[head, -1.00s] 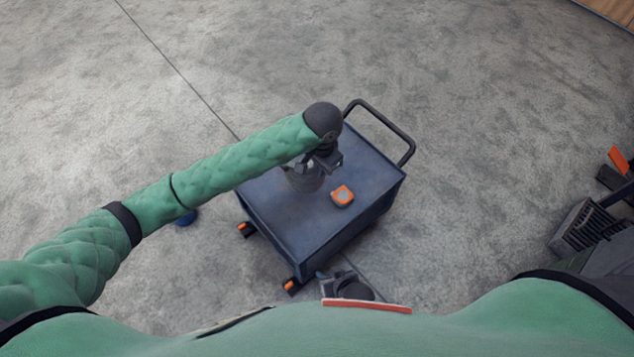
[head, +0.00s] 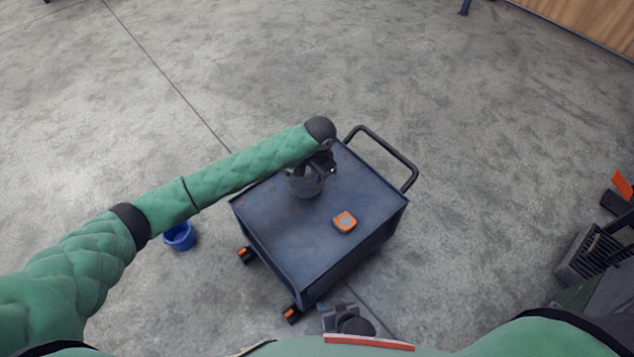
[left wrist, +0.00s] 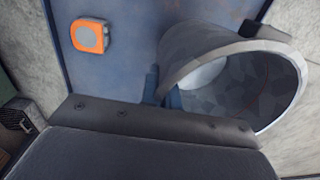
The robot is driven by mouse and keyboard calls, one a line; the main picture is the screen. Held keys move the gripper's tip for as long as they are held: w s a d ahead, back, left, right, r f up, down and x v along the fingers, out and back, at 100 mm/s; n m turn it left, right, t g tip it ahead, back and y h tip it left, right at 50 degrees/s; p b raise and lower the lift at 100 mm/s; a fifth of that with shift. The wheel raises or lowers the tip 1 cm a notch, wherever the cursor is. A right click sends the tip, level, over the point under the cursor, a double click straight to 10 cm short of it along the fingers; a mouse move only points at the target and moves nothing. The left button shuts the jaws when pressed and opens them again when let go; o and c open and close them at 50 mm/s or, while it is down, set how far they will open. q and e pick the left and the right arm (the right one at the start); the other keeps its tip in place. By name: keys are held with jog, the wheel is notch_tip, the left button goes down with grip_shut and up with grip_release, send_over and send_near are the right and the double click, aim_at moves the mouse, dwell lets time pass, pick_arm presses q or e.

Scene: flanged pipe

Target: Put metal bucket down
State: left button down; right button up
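The grey metal bucket (head: 304,186) is at the far left part of the dark blue cart top (head: 290,232). In the left wrist view the bucket (left wrist: 255,92) shows its open mouth and pale inner bottom. My left gripper (head: 322,166) is at the bucket's rim, and two narrow fingers (left wrist: 161,90) appear closed on the rim's near side. Whether the bucket's base touches the cart cannot be told. My right gripper (head: 328,312) is low in the head view, in front of the cart; its fingers are too small to read.
The cart has a black handle (head: 398,160) at the far right. A blue bucket (head: 180,236) stands on the floor to the left.

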aim_at(317, 189)
pick_arm(q)
jog(key=shift+f, duration=1.95)
jog(key=c, duration=1.7)
grip_release()
jog(key=shift+f, duration=0.1)
jog(key=r, duration=1.2)
jog(key=shift+s+d+r, duration=0.15)
jog(key=shift+s+d, duration=0.05)
jog(key=shift+s, duration=0.05)
